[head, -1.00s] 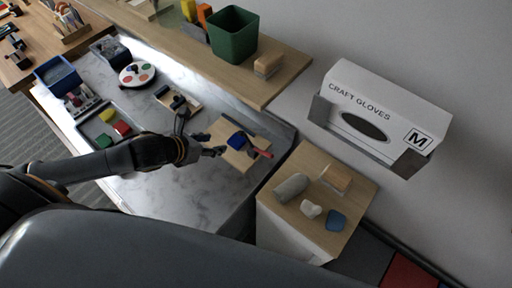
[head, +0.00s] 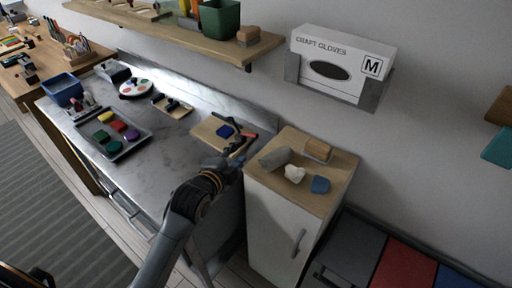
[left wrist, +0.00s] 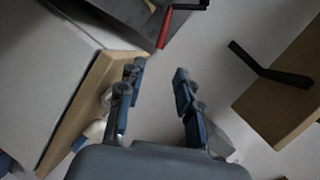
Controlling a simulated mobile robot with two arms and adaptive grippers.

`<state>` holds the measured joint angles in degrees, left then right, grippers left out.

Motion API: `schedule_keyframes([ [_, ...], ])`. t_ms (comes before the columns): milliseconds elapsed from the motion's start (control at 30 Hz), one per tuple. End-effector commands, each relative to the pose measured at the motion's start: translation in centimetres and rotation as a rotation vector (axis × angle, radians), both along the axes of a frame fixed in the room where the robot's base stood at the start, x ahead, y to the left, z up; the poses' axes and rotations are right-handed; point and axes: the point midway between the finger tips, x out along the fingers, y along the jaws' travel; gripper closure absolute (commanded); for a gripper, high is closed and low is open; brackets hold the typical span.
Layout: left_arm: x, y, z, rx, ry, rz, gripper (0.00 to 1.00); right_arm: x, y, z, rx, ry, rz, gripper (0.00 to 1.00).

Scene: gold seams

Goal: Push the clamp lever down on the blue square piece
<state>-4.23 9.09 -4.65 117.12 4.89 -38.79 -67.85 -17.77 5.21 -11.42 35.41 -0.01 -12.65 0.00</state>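The blue square piece (head: 225,131) lies on a light wooden board (head: 205,130) on the grey marble-look worktop. A clamp lever with a red handle (head: 247,138) is at the board's right side; its exact angle is hard to tell. The red handle also shows at the top of the left wrist view (left wrist: 165,28), beyond the fingers. My left gripper (head: 237,160) is just in front of the board's right end, beside the white cabinet. In the left wrist view its blue-grey fingers (left wrist: 157,95) are apart with nothing between them. My right gripper is not in view.
The white cabinet's wooden top (head: 335,180) holds a grey roll (head: 274,158), a white heart-like piece (head: 294,173), a blue piece (head: 320,184) and a wooden block (head: 318,150). A wall shelf (head: 190,33) overhangs the worktop's back. A tray (head: 130,150) of coloured pieces stands left.

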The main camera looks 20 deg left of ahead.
Motion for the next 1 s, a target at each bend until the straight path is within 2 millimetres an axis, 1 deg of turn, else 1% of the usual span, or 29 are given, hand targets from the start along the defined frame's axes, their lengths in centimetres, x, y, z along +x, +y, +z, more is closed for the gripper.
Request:
schedule_keyframes([
  [33, 0.5, 0.0, 0.0, -0.002, -0.001, 0.001, 0.65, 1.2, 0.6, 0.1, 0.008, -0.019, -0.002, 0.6],
  [100, 1.4, -0.2, -0.2, -0.001, -0.001, 0.001, 0.65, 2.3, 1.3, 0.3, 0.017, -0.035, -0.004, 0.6],
  [200, 3.1, -0.4, -0.7, 0.0, -0.001, -0.001, 0.65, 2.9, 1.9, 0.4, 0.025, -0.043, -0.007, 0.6],
  [367, 6.3, -0.7, -1.7, -0.001, -0.001, 0.0, 0.65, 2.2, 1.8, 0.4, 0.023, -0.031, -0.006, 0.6],
  [500, 8.9, -1.0, -2.6, 0.001, 0.001, -0.001, 0.65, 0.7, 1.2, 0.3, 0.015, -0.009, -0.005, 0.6],
  [600, 10.4, -1.2, -3.0, 0.0, -0.001, -0.002, 0.65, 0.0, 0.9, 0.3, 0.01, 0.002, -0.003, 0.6],
  [800, 12.3, -1.4, -3.6, 0.004, -0.001, -0.002, 0.65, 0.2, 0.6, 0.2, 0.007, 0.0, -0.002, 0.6],
  [1000, 12.8, -1.4, -3.8, 0.003, -0.001, -0.003, 0.65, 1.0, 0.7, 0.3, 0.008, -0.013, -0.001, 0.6],
])
